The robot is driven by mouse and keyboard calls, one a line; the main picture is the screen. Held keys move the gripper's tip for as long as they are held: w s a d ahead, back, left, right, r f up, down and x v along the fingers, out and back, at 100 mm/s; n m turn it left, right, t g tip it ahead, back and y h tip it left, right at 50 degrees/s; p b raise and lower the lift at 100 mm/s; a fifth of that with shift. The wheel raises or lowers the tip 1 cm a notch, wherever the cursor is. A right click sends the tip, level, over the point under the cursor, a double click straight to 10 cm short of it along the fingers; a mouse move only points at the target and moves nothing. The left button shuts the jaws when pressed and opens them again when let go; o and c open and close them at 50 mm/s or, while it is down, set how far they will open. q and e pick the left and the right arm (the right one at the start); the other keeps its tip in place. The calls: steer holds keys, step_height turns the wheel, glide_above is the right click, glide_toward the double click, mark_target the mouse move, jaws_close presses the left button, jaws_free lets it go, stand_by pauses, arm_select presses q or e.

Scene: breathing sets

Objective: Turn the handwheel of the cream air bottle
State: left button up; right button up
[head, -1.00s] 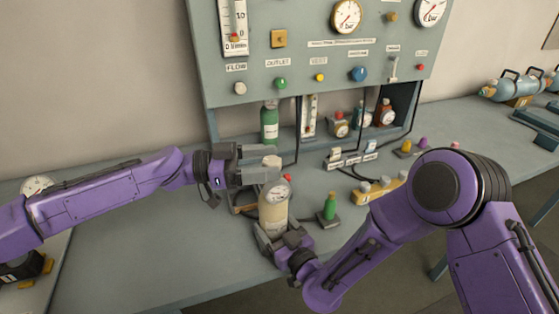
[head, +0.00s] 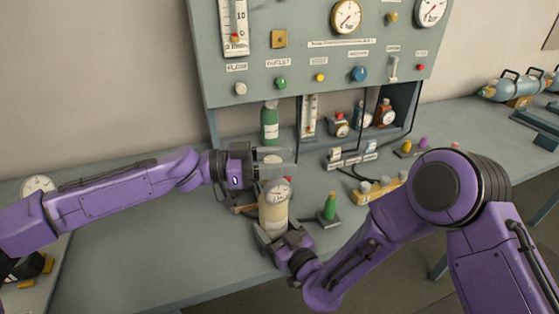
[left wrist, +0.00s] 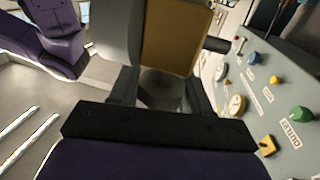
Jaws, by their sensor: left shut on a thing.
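The cream air bottle (head: 273,217) stands upright on the bench in the head view, with a round dial gauge (head: 277,191) near its top. My left gripper (head: 275,162) comes in from the left above the gauge. It is shut on the bottle's handwheel (head: 271,158), which is mostly hidden between the fingers. My right gripper (head: 280,238) is low at the bottle's front, its fingers around the lower body; how tightly they close is unclear. In the left wrist view my left fingers (left wrist: 160,60) flank a tan surface I cannot identify for sure.
A grey-green panel (head: 310,70) with gauges and knobs stands behind. A green bottle (head: 269,124) is behind the left gripper.

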arm_select(q)
steer(key=shift+t, duration=0.4)
steer(key=n+t+y, duration=0.1)
steer(key=n+t, duration=0.1)
steer(key=t, duration=0.1)
steer(key=n+t+y, duration=0.1)
steer(key=n+t, duration=0.2)
steer(key=t, duration=0.1)
steer(key=shift+w+f+y, duration=0.1)
steer(key=shift+w+y, duration=0.1)
steer(key=shift+y, duration=0.2)
steer(key=n+t+y, duration=0.4)
steer(key=t, duration=0.1)
steer(key=shift+w+y, duration=0.1)
steer(key=shift+y, duration=0.2)
steer(key=n+t+y, duration=0.1)
steer(key=n+y, duration=0.1)
steer(key=y, duration=0.1)
steer(key=n+t+y, duration=0.1)
steer(key=n+y, duration=0.1)
steer(key=shift+w+a+t, duration=0.25)
steer(key=shift+a+t, duration=0.05)
steer(key=shift+a, duration=0.05)
steer(key=shift+a+n+y, duration=0.15)
steer(key=shift+n+y, duration=0.15)
steer(key=shift+w, duration=0.1)
steer(key=o, duration=1)
